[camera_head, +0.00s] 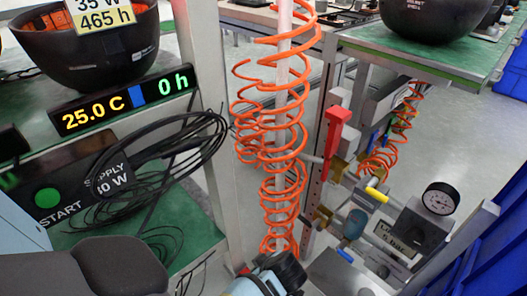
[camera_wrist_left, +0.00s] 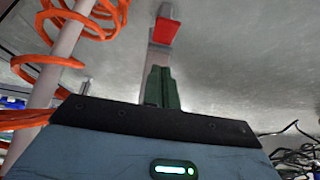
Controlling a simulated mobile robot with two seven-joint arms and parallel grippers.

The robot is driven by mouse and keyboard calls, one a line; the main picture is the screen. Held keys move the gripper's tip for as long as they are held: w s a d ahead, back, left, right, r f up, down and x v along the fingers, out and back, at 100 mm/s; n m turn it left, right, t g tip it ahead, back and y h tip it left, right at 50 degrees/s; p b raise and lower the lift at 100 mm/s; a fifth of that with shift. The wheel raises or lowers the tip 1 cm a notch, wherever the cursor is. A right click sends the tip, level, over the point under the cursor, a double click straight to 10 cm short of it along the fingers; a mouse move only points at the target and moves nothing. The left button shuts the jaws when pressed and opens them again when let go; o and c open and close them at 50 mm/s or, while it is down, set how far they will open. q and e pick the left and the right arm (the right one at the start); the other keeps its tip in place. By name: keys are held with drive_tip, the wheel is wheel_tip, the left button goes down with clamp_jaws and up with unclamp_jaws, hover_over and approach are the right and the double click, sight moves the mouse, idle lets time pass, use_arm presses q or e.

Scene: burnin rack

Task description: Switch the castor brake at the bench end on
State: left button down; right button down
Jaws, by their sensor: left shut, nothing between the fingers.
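A red lever (camera_head: 337,120) stands on the grey post at the bench end in the head view. A red-tipped grey piece (camera_wrist_left: 165,32) shows straight beyond my fingers in the left wrist view. I cannot tell whether either is the castor brake, and no castor wheel shows clearly. My left gripper (camera_head: 288,268) is at the bottom centre of the head view, below the red lever and by the orange coil. Its green fingers (camera_wrist_left: 161,88) are shut and empty in the wrist view; a gap to the red-tipped piece cannot be judged. My right gripper is not in view.
An orange coiled hose (camera_head: 270,195) hangs around a pale post, close to my left gripper. Black cables (camera_head: 180,145) loop on the left bench. A pressure gauge (camera_head: 440,198) and yellow-handled valve (camera_head: 377,194) stand at the right. Grey floor lies beyond.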

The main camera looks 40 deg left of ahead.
use_arm(q)
drive_tip(key=b+x, duration=0.2)
drive_tip(key=x, duration=0.3)
drive_tip(key=shift+a+f, duration=0.1)
drive_tip(key=shift+f, duration=0.15)
drive_tip(key=shift+d+f+b, duration=0.2)
drive_tip(key=shift+f+b, duration=0.25)
drive_tip(key=shift+f, duration=0.05)
drive_tip(key=shift+d+f+b, duration=0.2)
drive_tip(key=shift+f+b, duration=0.25)
drive_tip(key=shift+d+f+b, duration=0.15)
drive_tip(key=shift+f+b, duration=0.2)
drive_tip(key=shift+f, duration=0.15)
drive_tip(key=shift+d+f, duration=0.1)
drive_tip(key=shift+f, duration=0.05)
